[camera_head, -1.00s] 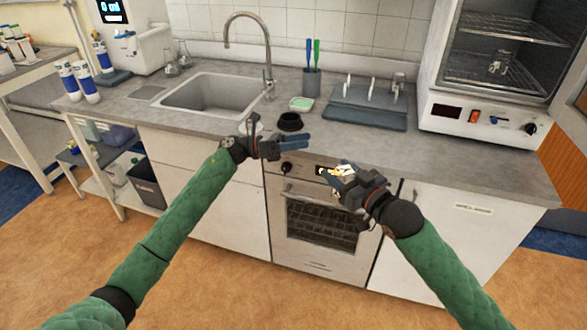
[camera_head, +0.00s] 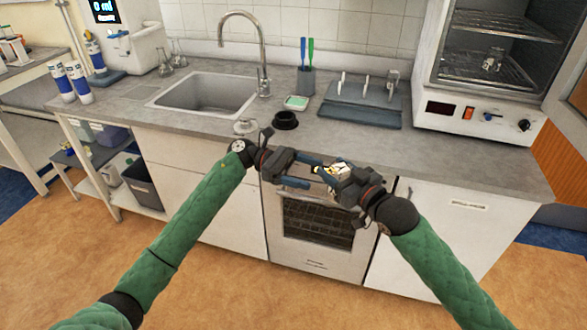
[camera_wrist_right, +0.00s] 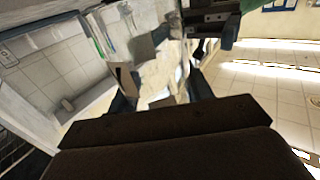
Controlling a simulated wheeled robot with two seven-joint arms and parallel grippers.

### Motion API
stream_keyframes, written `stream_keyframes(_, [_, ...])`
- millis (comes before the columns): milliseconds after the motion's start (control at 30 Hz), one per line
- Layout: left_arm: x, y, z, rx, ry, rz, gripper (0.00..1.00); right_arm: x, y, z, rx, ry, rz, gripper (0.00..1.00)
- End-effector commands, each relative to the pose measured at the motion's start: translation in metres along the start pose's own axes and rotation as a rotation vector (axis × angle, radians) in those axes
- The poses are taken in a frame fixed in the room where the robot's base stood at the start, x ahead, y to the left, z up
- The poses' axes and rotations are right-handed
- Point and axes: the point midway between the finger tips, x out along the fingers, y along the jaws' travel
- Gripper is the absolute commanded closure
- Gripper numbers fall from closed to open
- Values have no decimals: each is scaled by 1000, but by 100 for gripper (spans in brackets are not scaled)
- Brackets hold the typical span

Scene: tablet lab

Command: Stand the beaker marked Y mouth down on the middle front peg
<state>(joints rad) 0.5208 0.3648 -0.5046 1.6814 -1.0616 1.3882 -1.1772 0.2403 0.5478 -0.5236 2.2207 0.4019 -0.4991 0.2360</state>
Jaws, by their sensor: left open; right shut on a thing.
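My right gripper (camera_head: 332,170) is shut on a small clear beaker (camera_head: 341,167) with yellow and dark marking. It is held in front of the counter edge, and its letter cannot be read. In the right wrist view the beaker is a blurred clear shape (camera_wrist_right: 158,88) between the fingers. My left gripper (camera_head: 314,172) is open, its fingers pointing right, close to the beaker. I cannot tell whether they touch it. The blue-grey peg rack (camera_head: 350,116) stands on the counter behind, with several pale upright pegs (camera_head: 367,87). A glass vessel (camera_head: 391,80) is at its right peg.
A black ring stand (camera_head: 285,120), a green-topped dish (camera_head: 296,102) and a brush holder (camera_head: 306,82) stand left of the rack. The sink (camera_head: 205,93) is farther left. An oven (camera_head: 475,117) stands right of the rack. The counter in front of the rack is clear.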

Motion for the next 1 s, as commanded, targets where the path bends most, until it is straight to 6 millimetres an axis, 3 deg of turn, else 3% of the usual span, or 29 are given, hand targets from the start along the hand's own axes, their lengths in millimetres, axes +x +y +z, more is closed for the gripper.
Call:
stream_keyframes(200, [36,0,0,0,-1,-1,23,0,0,0,0,0,0,73])
stream_keyframes(400, [60,0,0,1,-1,-1,23,0,0,0,0,0,0,73])
stream_keyframes(600, [71,0,0,0,-1,0,23,0,0,0,0,0,0,73])
stream_keyframes(900, [72,0,0,-1,0,1,23,0,0,0,0,0,0,73])
stream_keyframes(1000, [72,0,0,-1,0,1,43,0,0,0,0,0,0,73])
